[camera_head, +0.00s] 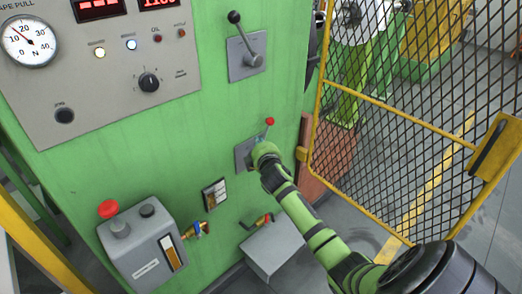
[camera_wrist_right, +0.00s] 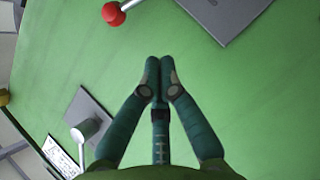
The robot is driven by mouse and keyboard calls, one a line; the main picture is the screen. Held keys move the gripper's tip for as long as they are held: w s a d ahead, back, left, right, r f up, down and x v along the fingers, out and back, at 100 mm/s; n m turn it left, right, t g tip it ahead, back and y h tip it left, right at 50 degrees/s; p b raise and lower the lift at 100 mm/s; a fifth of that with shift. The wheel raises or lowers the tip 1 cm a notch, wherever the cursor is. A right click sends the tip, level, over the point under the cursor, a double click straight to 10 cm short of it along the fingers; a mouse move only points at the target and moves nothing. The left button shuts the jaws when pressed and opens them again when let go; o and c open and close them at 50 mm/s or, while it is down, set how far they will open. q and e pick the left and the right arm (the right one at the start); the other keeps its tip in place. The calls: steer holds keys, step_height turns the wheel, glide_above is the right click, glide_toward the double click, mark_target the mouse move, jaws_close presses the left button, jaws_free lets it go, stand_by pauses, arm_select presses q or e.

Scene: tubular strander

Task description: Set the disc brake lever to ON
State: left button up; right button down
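Two levers on grey plates show on the green cabinet in the head view; I cannot read which is the disc brake. The upper lever (camera_head: 243,38) has a black knob and its arm leans up and left. The lower lever's red knob (camera_head: 270,121) stands just above my right gripper (camera_head: 261,142), which hides part of its plate (camera_head: 241,154). In the right wrist view a red knob (camera_wrist_right: 113,14) on a metal rod is at the upper left, apart from the fingertips. My right gripper (camera_wrist_right: 160,66) has its fingers together, with nothing seen between them. My left gripper is out of view.
A gauge panel (camera_head: 100,110) is at the upper left. A grey box with a red button (camera_head: 109,209) is below it. A yellow-framed mesh guard (camera_head: 400,110) stands close on the right.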

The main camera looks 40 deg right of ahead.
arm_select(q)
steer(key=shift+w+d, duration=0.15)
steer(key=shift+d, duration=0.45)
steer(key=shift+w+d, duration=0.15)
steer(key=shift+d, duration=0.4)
arm_select(e)
steer(key=v, duration=0.5)
steer(key=shift+s+d, duration=0.2)
steer(key=shift+r, duration=0.1)
